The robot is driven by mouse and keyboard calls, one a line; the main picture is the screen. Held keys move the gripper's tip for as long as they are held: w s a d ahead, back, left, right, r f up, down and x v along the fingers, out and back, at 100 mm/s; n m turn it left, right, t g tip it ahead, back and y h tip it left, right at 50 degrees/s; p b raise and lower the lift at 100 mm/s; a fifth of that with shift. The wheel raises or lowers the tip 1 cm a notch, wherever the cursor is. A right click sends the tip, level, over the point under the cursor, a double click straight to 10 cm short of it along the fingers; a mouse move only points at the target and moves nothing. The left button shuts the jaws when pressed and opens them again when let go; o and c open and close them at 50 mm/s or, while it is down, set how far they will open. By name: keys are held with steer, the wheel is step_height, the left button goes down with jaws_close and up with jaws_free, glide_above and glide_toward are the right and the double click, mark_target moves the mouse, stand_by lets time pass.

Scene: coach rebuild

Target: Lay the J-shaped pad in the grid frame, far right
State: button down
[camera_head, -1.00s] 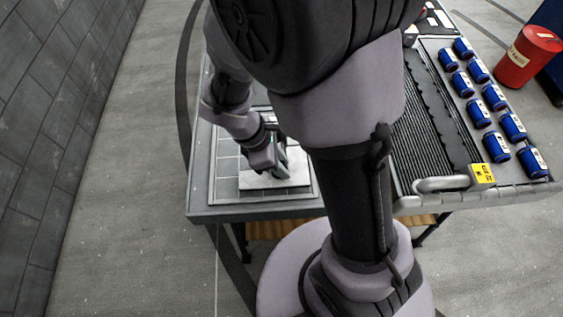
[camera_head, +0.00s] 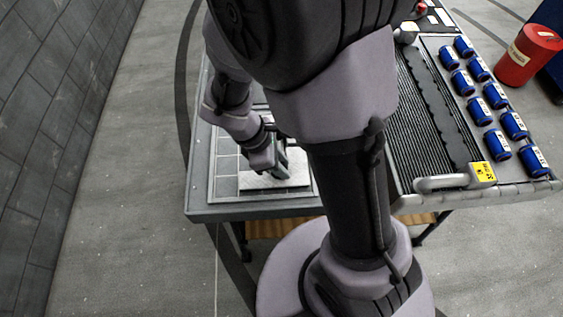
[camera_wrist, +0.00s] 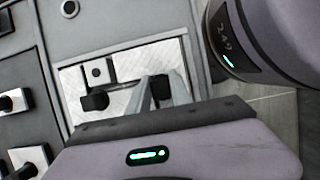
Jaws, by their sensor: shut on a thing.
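The J-shaped pad (camera_head: 258,181) is a pale, silvery-white textured piece at the near side of the grid frame (camera_head: 228,168). It also shows in the wrist view (camera_wrist: 125,100), with dark knobs and a dark gap around it. My gripper (camera_head: 270,165) points down over the pad and is shut on it. In the wrist view, my fingers (camera_wrist: 160,100) come together at a dark grip on the pad. My wrist and fingers hide part of the pad. I cannot tell whether it rests flat in the frame or is just above it.
The frame lies on a grey cart top (camera_head: 205,208). My arm hides the middle of the cart. To the right are a ribbed black mat (camera_head: 420,130), several blue cans (camera_head: 490,95), a yellow-labelled block (camera_head: 482,172) and a red canister (camera_head: 530,55). A wall stands left.

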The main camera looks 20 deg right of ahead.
steer(key=shift+f, duration=0.6)
stand_by(0.9)
steer(key=c, duration=1.1)
jaws_free()
steer(key=shift+r+p, duration=0.95)
steer(key=shift+r, duration=0.1)
steer(key=shift+o, duration=0.4)
steer(key=o, duration=0.3)
steer(key=shift+o, duration=0.2)
